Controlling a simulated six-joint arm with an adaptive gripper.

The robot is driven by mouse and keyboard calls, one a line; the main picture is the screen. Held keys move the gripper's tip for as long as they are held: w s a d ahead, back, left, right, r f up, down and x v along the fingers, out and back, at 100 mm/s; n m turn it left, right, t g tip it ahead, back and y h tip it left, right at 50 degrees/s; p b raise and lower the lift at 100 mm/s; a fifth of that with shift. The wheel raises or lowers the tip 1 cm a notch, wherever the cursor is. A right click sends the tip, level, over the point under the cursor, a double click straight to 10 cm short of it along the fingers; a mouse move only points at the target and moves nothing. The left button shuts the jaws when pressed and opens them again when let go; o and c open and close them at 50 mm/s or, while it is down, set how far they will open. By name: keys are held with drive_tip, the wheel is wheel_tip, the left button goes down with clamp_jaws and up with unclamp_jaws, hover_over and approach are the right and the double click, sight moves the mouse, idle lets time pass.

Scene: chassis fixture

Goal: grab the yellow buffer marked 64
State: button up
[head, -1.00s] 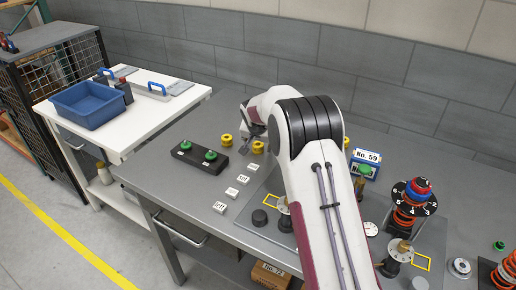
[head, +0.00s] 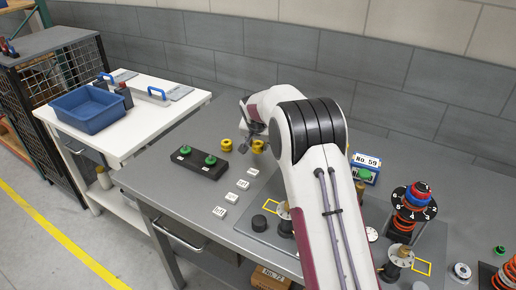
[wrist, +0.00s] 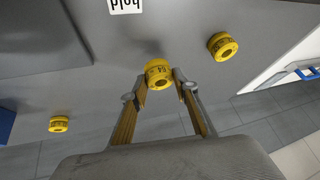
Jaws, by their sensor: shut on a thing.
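A yellow ring-shaped buffer (wrist: 158,72) sits between the fingertips of my gripper (wrist: 160,88) in the wrist view. My gripper is shut on it. Its dark marking seems to read 64, but the print is small. In the head view this buffer (head: 259,146) shows at the tip of my gripper, partly hidden by it, over the back of the grey table. A second yellow buffer (head: 227,145) stands to its left, apart from the gripper; it also shows in the wrist view (wrist: 222,46). A third yellow buffer (wrist: 59,124) lies at the left of the wrist view.
White label cards (head: 242,184) lie in front. A No. 59 sign (head: 366,160) and a spring stack with a numbered dial (head: 412,202) stand to the right. A blue bin (head: 88,107) sits on the white side table.

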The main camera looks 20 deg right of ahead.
wheel_tip(320, 180, up, 8)
drive_tip(key=shift+f, duration=0.25)
